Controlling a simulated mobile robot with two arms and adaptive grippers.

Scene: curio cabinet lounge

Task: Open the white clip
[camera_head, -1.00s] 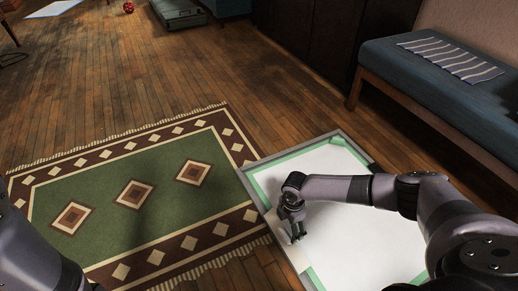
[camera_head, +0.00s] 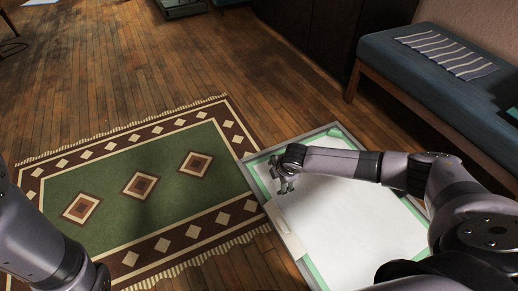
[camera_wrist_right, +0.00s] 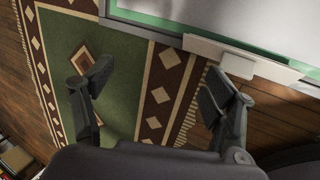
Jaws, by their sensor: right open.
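The white clip (camera_head: 283,218) is a pale bar along the left edge of a framed board (camera_head: 345,215) lying on the floor. In the right wrist view the clip (camera_wrist_right: 245,62) runs along the board's near edge, with a small block-like tab on its middle. It looks flat against the board; I cannot tell if it is latched. My right gripper (camera_head: 284,190) is above the board's left edge, just beyond the clip's far end. In the right wrist view the gripper (camera_wrist_right: 155,92) is open with nothing between its fingers, and apart from the clip. My left gripper is out of view.
A green patterned rug (camera_head: 138,185) lies left of the board. A blue bench (camera_head: 440,65) with a striped cloth (camera_head: 447,53) stands at the right. Green tape (camera_head: 258,180) edges the white sheet. Bare wooden floor lies beyond the rug.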

